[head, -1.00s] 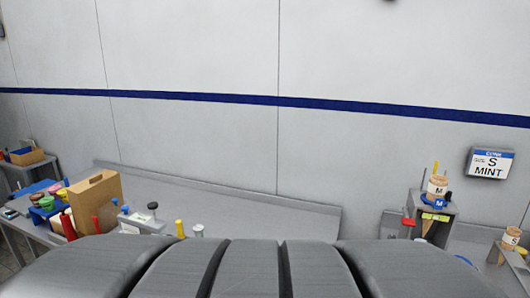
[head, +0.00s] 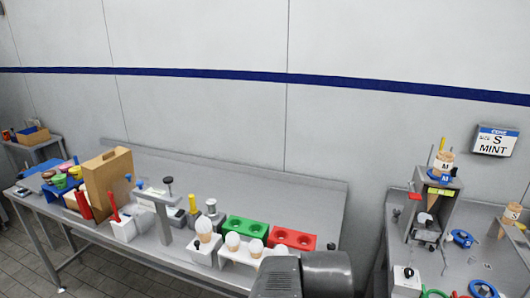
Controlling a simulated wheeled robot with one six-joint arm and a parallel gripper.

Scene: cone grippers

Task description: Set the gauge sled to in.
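A grey gauge-like stand (head: 452,190) is on the right bench. A cone (head: 445,163) marked M sits at its top, in a blue ring marked M (head: 443,178). A small grey and dark part (head: 426,234) shows low in the stand's opening. It may be the gauge sled, but it is too small to tell, and so is its position. A dark grey link of my arm stands at the bottom centre. My gripper is not in view, so its state and any hold are hidden.
A wall sign (head: 495,141) reads S MINT. A cone marked S (head: 510,217) stands right of the stand. Coloured rings (head: 461,239) lie on the right bench.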

